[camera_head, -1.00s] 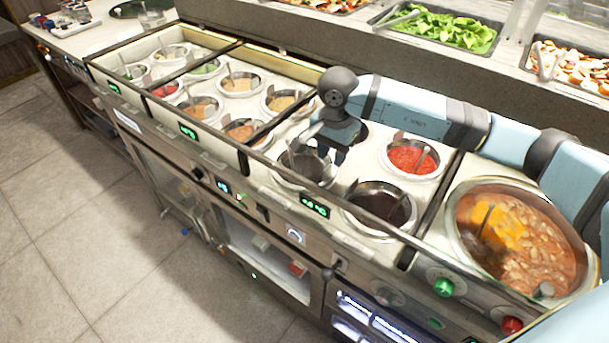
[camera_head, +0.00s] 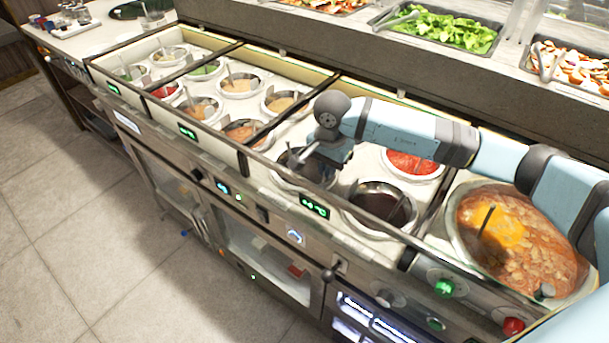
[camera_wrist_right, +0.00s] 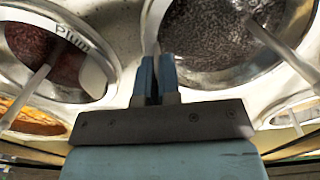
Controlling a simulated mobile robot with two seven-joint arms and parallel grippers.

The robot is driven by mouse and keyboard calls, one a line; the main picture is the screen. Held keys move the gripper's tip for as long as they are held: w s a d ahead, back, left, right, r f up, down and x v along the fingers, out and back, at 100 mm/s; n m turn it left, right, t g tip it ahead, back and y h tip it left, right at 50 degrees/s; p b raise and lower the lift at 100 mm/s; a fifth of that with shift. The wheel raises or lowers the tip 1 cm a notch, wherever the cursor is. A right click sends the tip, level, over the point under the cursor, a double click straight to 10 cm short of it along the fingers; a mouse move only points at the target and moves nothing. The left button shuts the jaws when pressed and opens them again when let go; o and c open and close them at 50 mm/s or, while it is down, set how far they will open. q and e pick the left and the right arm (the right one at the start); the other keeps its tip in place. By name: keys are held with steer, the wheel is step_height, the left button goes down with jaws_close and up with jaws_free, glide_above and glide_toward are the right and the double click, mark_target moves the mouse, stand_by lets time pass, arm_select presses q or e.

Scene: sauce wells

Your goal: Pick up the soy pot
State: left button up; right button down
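No label reading soy is legible. A round metal pot with dark contents (camera_head: 312,174) sits in the counter, partly hidden by my right gripper. A second dark-filled pot (camera_head: 381,204) stands to its right. My right gripper (camera_head: 296,160) points down and left over the first pot. In the right wrist view its two blue fingers (camera_wrist_right: 157,78) are close together, with nothing clearly held. A dark, grainy pot (camera_wrist_right: 232,40) lies to their right. A pot tagged "Plum" (camera_wrist_right: 45,50) lies to their left. I cannot tell whether the fingers touch a rim. My left gripper is not visible.
Several smaller sauce pots stand to the left, including a tan one (camera_head: 285,101). A red sauce pot (camera_head: 413,162) is behind the second dark pot. A large stew pot (camera_head: 525,240) is at the right. Spoon handles stick up from several pots.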

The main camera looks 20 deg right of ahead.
steer(key=shift+w+r, duration=0.1)
steer(key=shift+r, duration=0.05)
step_height(320, 180, up, 20)
steer(key=p, duration=0.1)
stand_by(0.6)
stand_by(0.4)
stand_by(0.3)
